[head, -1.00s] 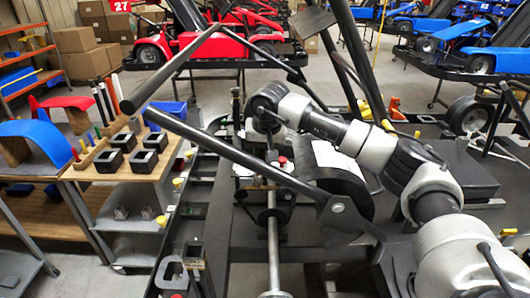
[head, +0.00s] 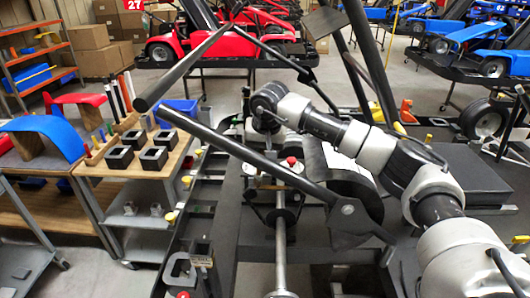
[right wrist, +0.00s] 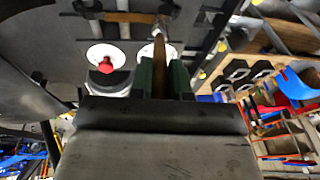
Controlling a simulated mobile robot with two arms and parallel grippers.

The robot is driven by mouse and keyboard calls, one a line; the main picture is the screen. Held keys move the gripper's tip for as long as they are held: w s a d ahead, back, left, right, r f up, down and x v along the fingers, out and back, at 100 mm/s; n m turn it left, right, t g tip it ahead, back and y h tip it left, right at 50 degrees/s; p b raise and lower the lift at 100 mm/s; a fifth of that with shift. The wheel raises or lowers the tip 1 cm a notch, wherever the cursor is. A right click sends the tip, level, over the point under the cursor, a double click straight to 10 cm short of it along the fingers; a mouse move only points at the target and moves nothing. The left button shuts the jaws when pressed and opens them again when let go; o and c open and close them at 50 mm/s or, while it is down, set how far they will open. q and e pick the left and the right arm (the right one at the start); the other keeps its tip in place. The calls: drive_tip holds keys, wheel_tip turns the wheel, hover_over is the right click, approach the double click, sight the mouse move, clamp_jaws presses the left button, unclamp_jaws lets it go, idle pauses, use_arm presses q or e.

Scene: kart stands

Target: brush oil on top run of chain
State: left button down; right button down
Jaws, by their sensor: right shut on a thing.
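In the right wrist view my right gripper (right wrist: 161,75) is shut on a slim brown-handled stick, which looks like the brush (right wrist: 160,42). The stick points away from the green finger pads, and its far end is close to a brown bar that I cannot clearly identify. In the head view my right arm reaches over the kart frame from the right. Its gripper is mostly hidden behind the wrist and black tubes there. I cannot make out the chain's top run with certainty. My left gripper is not in view.
A red knob (head: 291,161) stands near the steel axle (head: 281,240), and it also shows in the wrist view (right wrist: 105,65). Black frame tubes (head: 255,160) cross near my arm. A wooden-topped cart (head: 172,167) with several black square holders stands at left.

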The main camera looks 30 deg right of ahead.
drive_tip(key=shift+w+a, duration=0.1)
drive_tip(key=shift+a, duration=0.1)
drive_tip(key=w+a+r+p, duration=0.2)
drive_tip(key=a+r+p, duration=0.1)
drive_tip(key=r, duration=0.3)
drive_tip(key=shift+a+p, duration=0.25)
drive_tip(key=shift+p, duration=0.3)
drive_tip(key=shift+d, duration=0.1)
idle(0.4)
